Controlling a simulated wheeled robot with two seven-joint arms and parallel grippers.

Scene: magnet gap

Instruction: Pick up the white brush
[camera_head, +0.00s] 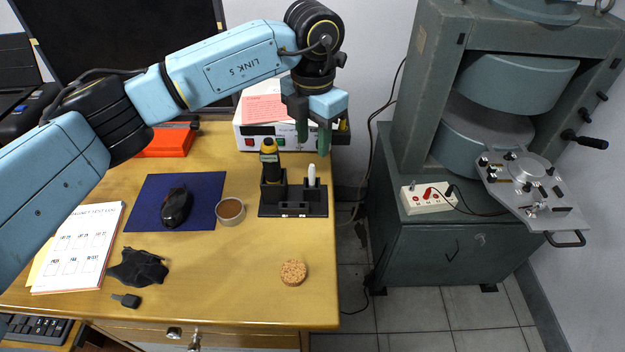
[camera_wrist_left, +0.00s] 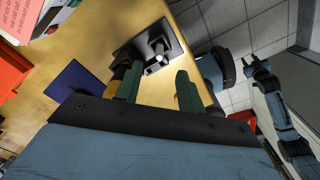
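The white brush (camera_head: 311,175) stands upright in the right socket of a black holder (camera_head: 292,209) near the desk's right edge. A black and yellow tool (camera_head: 270,160) stands in the left socket. My left gripper (camera_head: 313,140) points down above and slightly behind the brush, with its two green fingers apart and nothing between them. In the left wrist view, the left gripper (camera_wrist_left: 160,92) is open, and the white brush tip (camera_wrist_left: 159,58) shows beyond the fingers, over the holder (camera_wrist_left: 173,47). My right gripper (camera_wrist_left: 256,66) shows small at the right, its fingers apart.
A white instrument box (camera_head: 256,138) with pink paper stands behind the holder. A round tin (camera_head: 230,211), blue mat (camera_head: 147,205) and cork disc (camera_head: 293,272) lie on the desk. The front right desktop is mostly clear. A large green magnet frame (camera_head: 405,110) stands right of the desk.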

